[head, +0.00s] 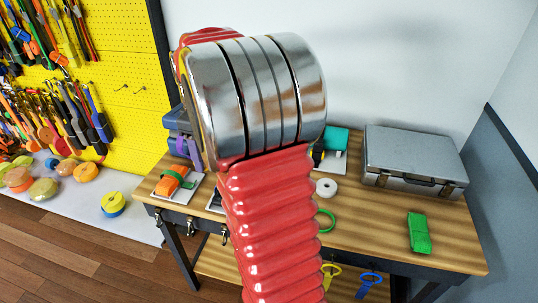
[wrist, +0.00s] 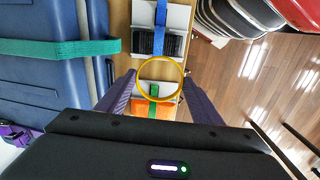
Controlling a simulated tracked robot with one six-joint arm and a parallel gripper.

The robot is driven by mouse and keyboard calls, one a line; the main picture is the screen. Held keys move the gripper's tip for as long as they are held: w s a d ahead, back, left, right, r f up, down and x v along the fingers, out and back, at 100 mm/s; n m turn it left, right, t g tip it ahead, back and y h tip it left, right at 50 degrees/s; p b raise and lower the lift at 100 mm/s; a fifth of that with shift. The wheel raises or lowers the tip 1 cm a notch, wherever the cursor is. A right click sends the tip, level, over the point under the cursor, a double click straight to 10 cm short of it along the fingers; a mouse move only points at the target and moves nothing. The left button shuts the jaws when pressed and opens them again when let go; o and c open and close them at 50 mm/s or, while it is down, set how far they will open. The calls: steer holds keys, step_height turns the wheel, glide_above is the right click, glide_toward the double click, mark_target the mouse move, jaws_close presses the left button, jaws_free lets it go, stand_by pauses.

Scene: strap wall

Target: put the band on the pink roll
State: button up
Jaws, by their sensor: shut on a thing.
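My gripper (wrist: 158,82) shows in the wrist view as two dark purple fingers, shut on a yellow ring-shaped band (wrist: 159,62). The band is held as a round loop between the fingertips, above the bench. My red and metal arm fills the middle of the head view and hides the gripper and band there. I cannot make out a pink roll in either view. Beneath the band in the wrist view is an orange block (wrist: 152,112) on a pale plate; what appears to be the same orange block (head: 172,182), with a green strap, shows in the head view.
A wooden bench (head: 380,220) holds a white roll (head: 326,188), a green ring (head: 326,221), a silver case (head: 412,160) and a green bundle (head: 419,232). A dark blue case (wrist: 50,70) with a green strap stands left in the wrist view. A yellow pegboard (head: 125,65) is left.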

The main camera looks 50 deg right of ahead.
steer(key=w+a+r, duration=0.2)
steer(key=w+a, duration=0.6)
steer(key=a, duration=0.4)
steer(key=w+a+r, duration=0.2)
steer(key=w+a, duration=0.6)
steer(key=a, duration=0.4)
steer(key=shift+w+m, duration=0.3)
steer(key=shift+m, duration=0.1)
steer(key=shift+s, duration=0.1)
